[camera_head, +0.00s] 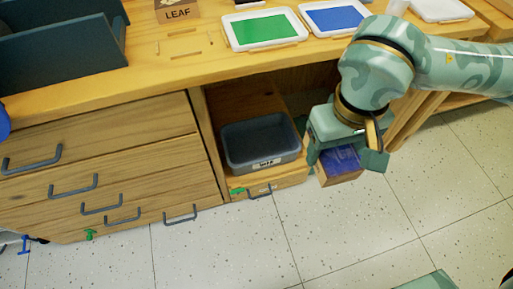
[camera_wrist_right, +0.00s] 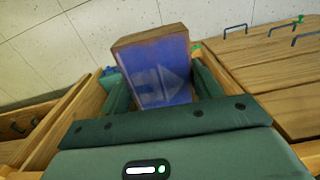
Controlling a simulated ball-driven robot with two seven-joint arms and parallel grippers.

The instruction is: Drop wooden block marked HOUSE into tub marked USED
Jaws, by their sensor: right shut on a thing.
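My right gripper (camera_head: 343,162) is shut on a wooden block (camera_head: 338,167) with a blue-purple face. In the right wrist view the block (camera_wrist_right: 163,70) sits between the two fingers, its brown wooden edge showing; a pale house-like shape on the blue face is faint. A dark grey tub (camera_head: 259,143) with a white label sits in the open bay under the counter, left of the gripper. Its label is too small to read surely. The tub looks empty. The block is held outside the bay, to the tub's right and apart from it. My left gripper is not in view.
The wooden counter (camera_head: 130,75) above holds a green tray (camera_head: 262,30), a blue tray (camera_head: 334,18), a LEAF block (camera_head: 177,11) and a dark box (camera_head: 60,50). Drawers with grey handles (camera_head: 30,160) stand left of the bay. The speckled floor in front is mostly clear.

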